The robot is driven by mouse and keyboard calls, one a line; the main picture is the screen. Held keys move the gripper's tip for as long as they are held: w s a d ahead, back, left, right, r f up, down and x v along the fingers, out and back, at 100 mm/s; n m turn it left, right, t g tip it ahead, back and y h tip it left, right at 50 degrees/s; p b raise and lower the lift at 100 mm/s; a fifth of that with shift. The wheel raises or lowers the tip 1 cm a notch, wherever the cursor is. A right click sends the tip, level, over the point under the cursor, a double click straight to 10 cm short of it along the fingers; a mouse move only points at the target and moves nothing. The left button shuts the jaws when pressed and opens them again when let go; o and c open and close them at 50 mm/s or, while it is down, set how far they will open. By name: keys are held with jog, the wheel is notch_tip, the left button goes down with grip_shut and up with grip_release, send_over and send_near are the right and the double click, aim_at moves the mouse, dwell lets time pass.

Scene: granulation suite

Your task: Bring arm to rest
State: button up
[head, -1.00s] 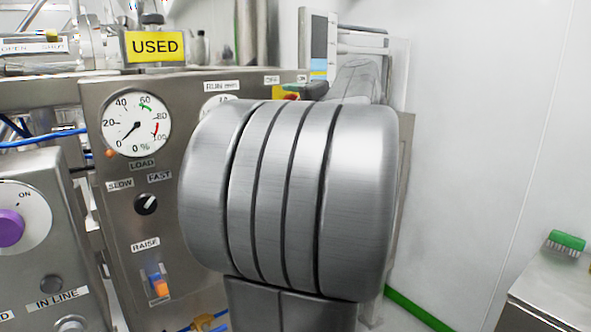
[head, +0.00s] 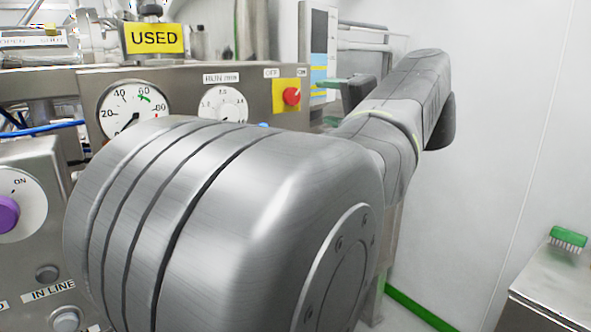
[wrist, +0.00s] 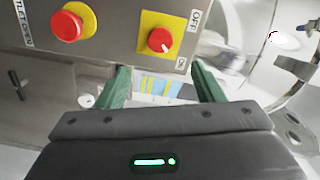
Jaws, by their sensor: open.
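My arm fills the middle of the head view, with its large grey joint in front and the forearm bending away to the upper right. My gripper (head: 326,101) shows behind it, partly hidden, near the right end of the steel control panel (head: 255,90). In the wrist view my gripper (wrist: 163,82) has its two green fingers spread apart with nothing between them. Beyond the fingertips are a red knob on a yellow plate (wrist: 160,40) and a red button (wrist: 67,27).
The panel carries a load gauge (head: 133,108) and a run timer dial (head: 222,106). A yellow USED sign (head: 154,38) stands above it. A green brush (head: 567,240) lies on a steel cabinet (head: 555,290) at right. The white wall between is clear.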

aim_at(294, 97)
jog(key=p+x, duration=0.2)
jog(key=x, duration=1)
jog(key=shift+f+n+b, duration=0.2)
jog(key=shift+n+b, duration=0.3)
jog(key=shift+s+d+r+n+b, duration=0.1)
jog(key=shift+n+b, duration=0.1)
jog(key=shift+n, duration=0.25)
jog(key=shift+s+n+b, duration=0.1)
jog(key=shift+n+b, duration=0.05)
jog(key=shift+n, duration=0.3)
jog(key=shift+w+n, duration=0.1)
jog(key=shift+n, duration=0.8)
jog(key=n+b, duration=0.1)
jog(key=n, duration=0.3)
jog(key=shift+r, duration=0.1)
jog(key=n, duration=0.4)
jog(key=n+p, duration=0.1)
jog(key=n, duration=0.1)
jog(key=shift+r+n+p, duration=0.1)
jog(key=shift+n+p, duration=0.65)
jog(key=shift+n, duration=0.45)
